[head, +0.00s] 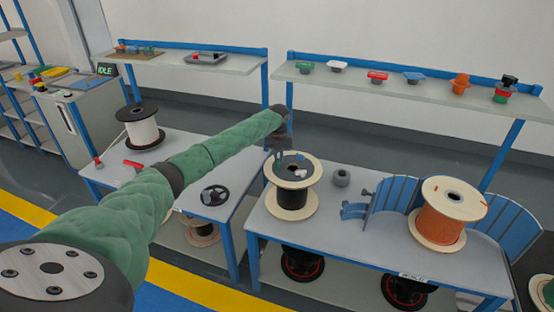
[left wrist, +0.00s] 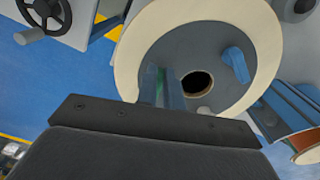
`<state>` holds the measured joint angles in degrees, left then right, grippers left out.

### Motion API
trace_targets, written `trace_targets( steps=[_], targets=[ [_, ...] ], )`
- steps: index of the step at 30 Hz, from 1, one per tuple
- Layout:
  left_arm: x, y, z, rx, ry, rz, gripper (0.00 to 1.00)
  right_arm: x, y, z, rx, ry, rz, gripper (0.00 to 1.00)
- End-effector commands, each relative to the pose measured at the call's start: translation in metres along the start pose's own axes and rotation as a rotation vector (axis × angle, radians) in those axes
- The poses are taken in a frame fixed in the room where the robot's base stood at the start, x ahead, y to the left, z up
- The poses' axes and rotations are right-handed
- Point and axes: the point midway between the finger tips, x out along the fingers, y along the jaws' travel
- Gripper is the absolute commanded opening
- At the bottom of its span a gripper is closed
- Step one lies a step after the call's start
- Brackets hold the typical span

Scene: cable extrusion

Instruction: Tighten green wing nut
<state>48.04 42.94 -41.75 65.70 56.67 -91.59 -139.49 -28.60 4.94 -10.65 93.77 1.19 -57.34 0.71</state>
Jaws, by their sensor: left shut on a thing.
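My left gripper (head: 275,165) reaches down onto the top of the spool of black cable (head: 292,197), which stands upright on the right work table. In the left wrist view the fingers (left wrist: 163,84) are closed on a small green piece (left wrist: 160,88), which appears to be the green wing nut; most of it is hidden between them. It sits at the grey hub plate (left wrist: 199,113) beside the dark centre hole. A blue wing-shaped piece (left wrist: 236,63) stands on the same plate, across the hole. My right gripper is not in view.
An orange-cable spool (head: 440,215) stands at the right, before blue curved panels (head: 395,193). A grey knob (head: 341,177) lies between the spools. A black handwheel (head: 215,195) and a white spool (head: 141,128) are on the left table. Small coloured parts line the back shelf (head: 400,97).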

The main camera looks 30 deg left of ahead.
Motion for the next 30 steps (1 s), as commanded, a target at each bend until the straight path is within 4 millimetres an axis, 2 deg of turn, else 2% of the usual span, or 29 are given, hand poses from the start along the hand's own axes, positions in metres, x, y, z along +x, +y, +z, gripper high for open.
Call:
trace_targets(
  steps=[12,19,30],
  targets=[
    [0.000,-0.006,0.000,0.207,-0.001,0.000,0.00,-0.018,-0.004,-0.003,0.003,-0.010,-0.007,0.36],
    [-0.001,-0.006,0.000,0.239,-0.001,0.000,0.00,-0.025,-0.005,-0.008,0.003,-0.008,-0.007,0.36],
    [-0.001,-0.006,-0.001,0.241,-0.001,0.000,0.00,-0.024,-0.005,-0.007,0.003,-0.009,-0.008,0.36]
  ],
)
